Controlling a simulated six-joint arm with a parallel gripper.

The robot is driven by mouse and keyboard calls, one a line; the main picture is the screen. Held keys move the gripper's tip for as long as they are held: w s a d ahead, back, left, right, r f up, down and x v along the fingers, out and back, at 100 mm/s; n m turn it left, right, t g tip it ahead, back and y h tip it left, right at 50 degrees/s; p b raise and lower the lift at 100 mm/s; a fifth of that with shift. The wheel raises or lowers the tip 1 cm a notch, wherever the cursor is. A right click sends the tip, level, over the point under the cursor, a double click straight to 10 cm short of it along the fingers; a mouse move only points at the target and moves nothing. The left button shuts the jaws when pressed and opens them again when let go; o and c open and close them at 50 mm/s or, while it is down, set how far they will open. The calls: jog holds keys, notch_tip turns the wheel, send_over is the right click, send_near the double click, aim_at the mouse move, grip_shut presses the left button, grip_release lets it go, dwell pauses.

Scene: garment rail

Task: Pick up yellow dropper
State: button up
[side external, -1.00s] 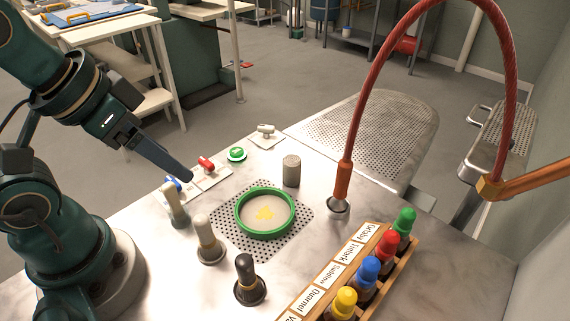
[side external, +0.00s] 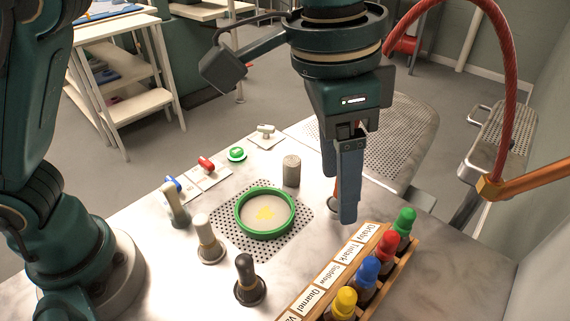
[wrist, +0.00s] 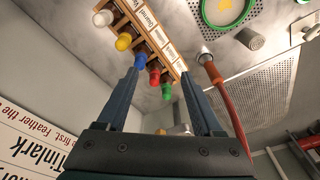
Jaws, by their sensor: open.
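The yellow dropper (side external: 342,302) stands in the wooden rack at the front right of the table, at the near end of the coloured row. My gripper (side external: 345,200) points down above the table, behind the rack, apart from the yellow dropper. In the wrist view my gripper (wrist: 165,78) has its two fingers spread with nothing held between them. The blue dropper (side external: 367,270), red dropper (side external: 386,245) and green dropper (side external: 404,222) stand in the same rack.
A green-rimmed dish (side external: 265,213) sits on a perforated plate mid-table. A red hose (side external: 375,75) arches behind my gripper. A grey cylinder (side external: 291,171) stands behind the dish.

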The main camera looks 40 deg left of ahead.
aim_at(348, 293)
jog(key=s+d+f, duration=0.1)
jog(key=d+f, duration=0.1)
jog(key=s+d+f+m, duration=0.1)
jog(key=d+f, duration=0.1)
jog(key=s+d+f+m+g+y, duration=0.1)
jog(key=s+d+f, duration=0.1)
jog(key=f, duration=0.1)
jog(key=shift+s, duration=0.1)
jog(key=shift+f, duration=2.35)
grip_shut()
